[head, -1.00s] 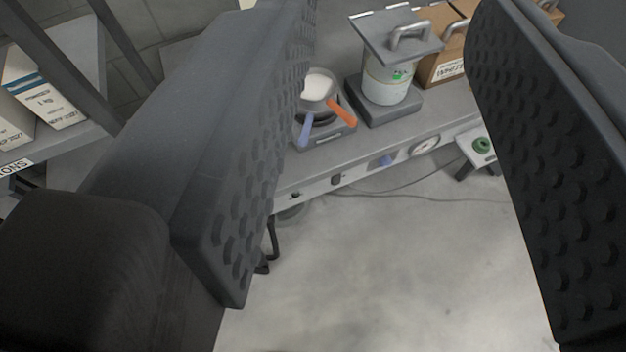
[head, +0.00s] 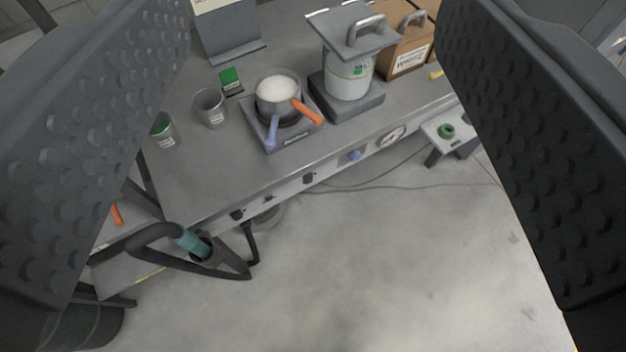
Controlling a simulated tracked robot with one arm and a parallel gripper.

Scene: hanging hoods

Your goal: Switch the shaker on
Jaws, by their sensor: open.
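A unit that looks like the shaker stands on the bench at the upper middle: a pale canister (head: 349,76) with a green mark, on a dark square base (head: 345,103), under a grey plate (head: 352,30) with a handle. No label naming it is readable.
A pot (head: 278,98) with blue and orange handles sits on a plate left of the canister. Cups (head: 210,108) stand farther left, cardboard boxes (head: 408,52) right. A low stand (head: 455,143) bears a green knob.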

